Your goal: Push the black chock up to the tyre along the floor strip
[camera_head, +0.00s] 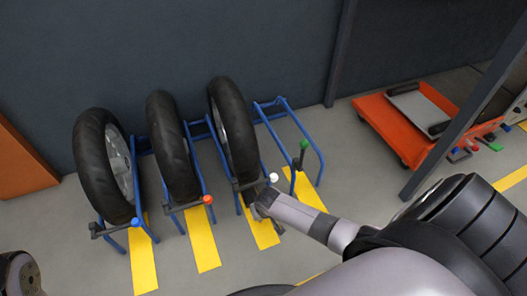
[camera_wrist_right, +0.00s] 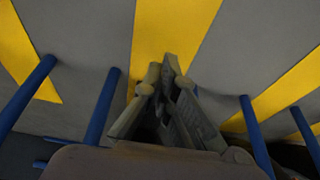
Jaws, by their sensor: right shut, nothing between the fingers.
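Three black tyres stand upright in a blue rack in the head view: a left tyre (camera_head: 93,165), a middle tyre (camera_head: 168,150) and a right tyre (camera_head: 237,130). Yellow floor strips run out from under them. My right gripper (camera_head: 266,212) is low at the front of the right tyre, over its floor strip (camera_head: 265,238). In the right wrist view the gripper (camera_wrist_right: 170,66) is shut and empty, its tips over a yellow strip (camera_wrist_right: 172,28). I cannot make out the black chock; the gripper and arm may hide it. My left gripper is out of view.
Blue rack bars (camera_wrist_right: 103,107) stand on both sides of the right gripper. Dark bars with coloured knobs, one orange (camera_head: 208,199) and one white (camera_head: 273,177), cross the rack front. An orange cart (camera_head: 395,128) stands at the right. Grey floor is clear in front.

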